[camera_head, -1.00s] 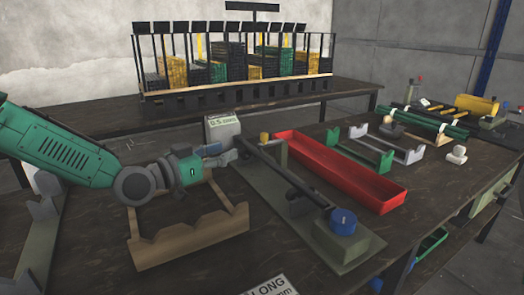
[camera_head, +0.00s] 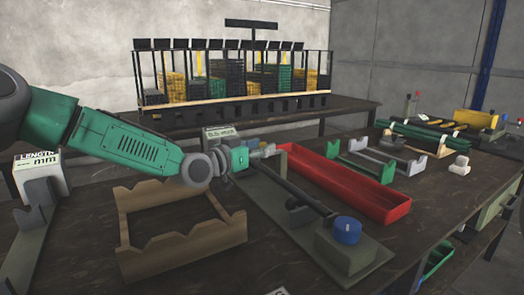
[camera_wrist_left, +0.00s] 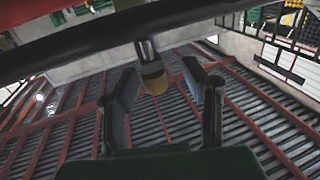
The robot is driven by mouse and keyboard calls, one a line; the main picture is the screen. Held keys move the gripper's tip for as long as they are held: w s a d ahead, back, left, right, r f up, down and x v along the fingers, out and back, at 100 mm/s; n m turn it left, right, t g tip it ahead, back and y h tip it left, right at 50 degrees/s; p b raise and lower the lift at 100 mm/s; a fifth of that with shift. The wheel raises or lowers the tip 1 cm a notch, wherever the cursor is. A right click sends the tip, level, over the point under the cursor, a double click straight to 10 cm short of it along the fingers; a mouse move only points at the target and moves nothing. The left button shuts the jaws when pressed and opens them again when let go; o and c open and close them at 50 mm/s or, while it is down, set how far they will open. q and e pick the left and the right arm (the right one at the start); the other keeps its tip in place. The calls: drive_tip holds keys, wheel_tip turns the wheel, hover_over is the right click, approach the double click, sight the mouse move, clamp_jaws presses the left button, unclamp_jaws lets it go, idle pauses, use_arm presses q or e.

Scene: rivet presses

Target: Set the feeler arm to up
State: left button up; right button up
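The feeler arm (camera_head: 292,188) is a long black bar on a grey-green base plate (camera_head: 350,258), with a blue round knob (camera_head: 347,231) at its near end. The bar crosses the top of the left wrist view (camera_wrist_left: 90,45). A yellow-tipped peg (camera_wrist_left: 153,79) shows by the bar there. My left gripper (camera_head: 266,150) is at the bar's far end in the head view. In the wrist view its two fingers (camera_wrist_left: 165,85) are apart, with the peg in line with the gap between them. Contact cannot be told. My right gripper is out of view.
A long red tray (camera_head: 345,188) lies right of the feeler arm. A wooden cradle (camera_head: 185,250) stands left of it, below my left arm. Green and grey brackets (camera_head: 385,162) stand behind the tray. A label block (camera_head: 40,177) stands at the far left.

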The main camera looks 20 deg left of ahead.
use_arm(q)
drive_tip(key=shift+w+d+r, duration=0.1)
drive_tip(key=shift+d, duration=0.25)
clamp_jaws()
